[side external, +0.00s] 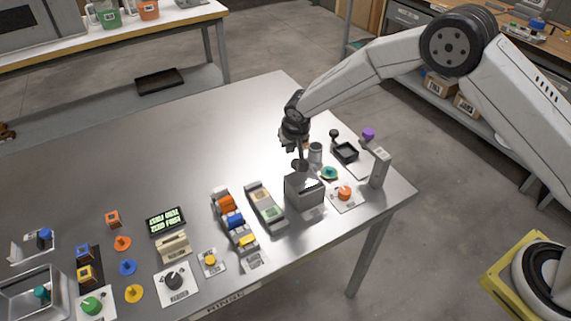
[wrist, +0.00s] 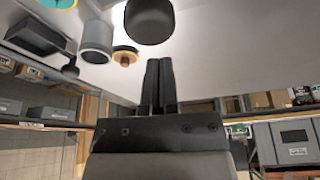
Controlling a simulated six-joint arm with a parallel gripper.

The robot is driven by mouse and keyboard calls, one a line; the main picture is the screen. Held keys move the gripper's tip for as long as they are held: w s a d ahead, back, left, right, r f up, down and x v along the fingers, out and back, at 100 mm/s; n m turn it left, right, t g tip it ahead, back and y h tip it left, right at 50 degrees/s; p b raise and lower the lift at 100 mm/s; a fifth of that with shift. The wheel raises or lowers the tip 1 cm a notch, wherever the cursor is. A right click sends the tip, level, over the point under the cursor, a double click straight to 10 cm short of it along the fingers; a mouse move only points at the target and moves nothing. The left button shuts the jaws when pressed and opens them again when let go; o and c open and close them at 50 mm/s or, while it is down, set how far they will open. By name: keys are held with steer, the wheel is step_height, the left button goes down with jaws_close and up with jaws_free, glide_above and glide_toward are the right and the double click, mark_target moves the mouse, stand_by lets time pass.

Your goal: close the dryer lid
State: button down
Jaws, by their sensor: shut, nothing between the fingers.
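A grey box-shaped unit (side external: 304,191), which I take to be the dryer, stands near the right end of the table in the side external view. A dark round knob-like part (side external: 299,165) shows at its top rear edge. How far its lid stands open cannot be told. My gripper (side external: 303,154) points down just above and behind this unit, its tips close to the dark part. In the wrist view my gripper (wrist: 158,62) has its fingers together with nothing between them. A dark cylinder (wrist: 150,20) appears just beyond the fingertips; contact is unclear.
A grey cylinder (side external: 315,152) and a black tray (side external: 345,152) stand behind the unit. The table's rear left is clear.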

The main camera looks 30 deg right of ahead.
steer(key=shift+s+a, duration=0.25)
steer(key=shift+s, duration=0.85)
steer(key=shift+s, duration=1.2)
steer(key=shift+s+f, duration=0.1)
steer(key=shift+w, duration=2.35)
steer(key=v, duration=1)
steer(key=shift+d+r, duration=0.3)
steer(key=shift+d, duration=0.15)
